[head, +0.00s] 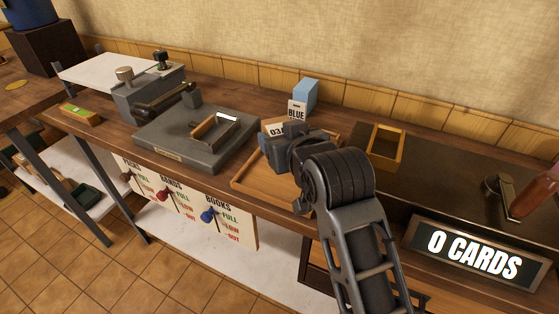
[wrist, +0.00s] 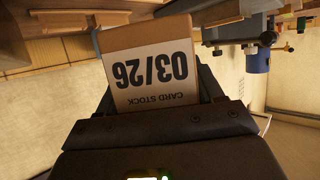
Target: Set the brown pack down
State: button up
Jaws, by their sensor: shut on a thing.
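The brown pack (wrist: 146,33) is between my gripper's fingers in the wrist view, with a white label reading "03/26 CARD STOCK" upside down. In the head view part of its label (head: 276,129) shows behind my gripper (head: 279,143), and the rest is hidden. My gripper is shut on the pack, over or near a shallow wooden tray (head: 246,183) on the counter. I cannot tell whether the pack touches the tray.
A grey press (head: 190,146) is on the left, and a small wooden frame (head: 386,147) on the right. A "0 CARDS" sign (head: 474,254) stands at the front right. Dark counter is clear around the frame.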

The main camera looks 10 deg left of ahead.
jog(key=shift+f, duration=3.2)
jog(key=shift+f, duration=0.15)
jog(key=o, duration=1.2)
jog(key=shift+o, duration=0.2)
jog(key=v, duration=1.2)
